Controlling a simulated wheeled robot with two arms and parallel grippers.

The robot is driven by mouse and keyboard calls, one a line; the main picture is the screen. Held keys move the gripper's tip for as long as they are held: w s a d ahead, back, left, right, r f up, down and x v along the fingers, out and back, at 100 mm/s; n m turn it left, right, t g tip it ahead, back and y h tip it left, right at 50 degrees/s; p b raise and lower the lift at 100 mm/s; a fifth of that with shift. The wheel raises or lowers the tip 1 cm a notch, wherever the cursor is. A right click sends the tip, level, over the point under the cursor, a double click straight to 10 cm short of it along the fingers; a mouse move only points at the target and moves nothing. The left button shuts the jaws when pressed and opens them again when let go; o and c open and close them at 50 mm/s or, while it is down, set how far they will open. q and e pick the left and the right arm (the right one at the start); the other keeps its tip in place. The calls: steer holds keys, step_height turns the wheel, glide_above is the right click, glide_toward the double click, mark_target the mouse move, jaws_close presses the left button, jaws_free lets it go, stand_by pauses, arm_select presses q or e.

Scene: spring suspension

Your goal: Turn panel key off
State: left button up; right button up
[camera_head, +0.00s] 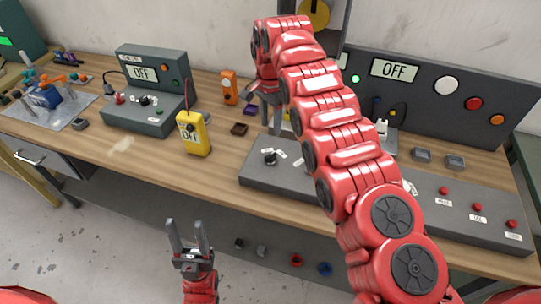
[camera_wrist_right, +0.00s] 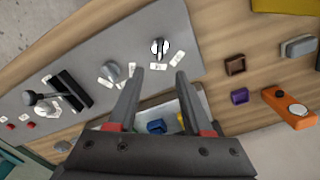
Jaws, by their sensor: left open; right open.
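The grey control panel (camera_head: 252,178) lies on the workbench, partly hidden by my right arm. A small round switch that looks like the panel key (camera_head: 270,157) stands near its left end, with white labels beside it. In the right wrist view the switch (camera_wrist_right: 159,47) appears just beyond the fingertips, between their lines. My right gripper (camera_head: 266,108) is open and empty above the bench behind the panel; its spread fingers also show in the right wrist view (camera_wrist_right: 159,73). My left gripper (camera_head: 187,232) is open and empty, low in front of the bench.
The upright panel's display (camera_head: 395,69) reads OFF. A second knob (camera_wrist_right: 110,70) and a black lever (camera_wrist_right: 70,90) stand farther along the panel. A yellow meter (camera_head: 194,134), an orange device (camera_head: 229,88) and a grey console (camera_head: 150,119) stand to the left.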

steer(key=p, duration=0.3)
glide_above(271, 154)
steer(key=f, duration=0.7)
steer(key=shift+s+a+f, duration=0.1)
steer(key=shift+s+f, duration=0.1)
step_height(271, 154, down, 5)
steer(key=shift+w+r, duration=0.15)
steer(key=shift+r, duration=0.05)
steer(key=shift+c, duration=0.3)
jaws_close()
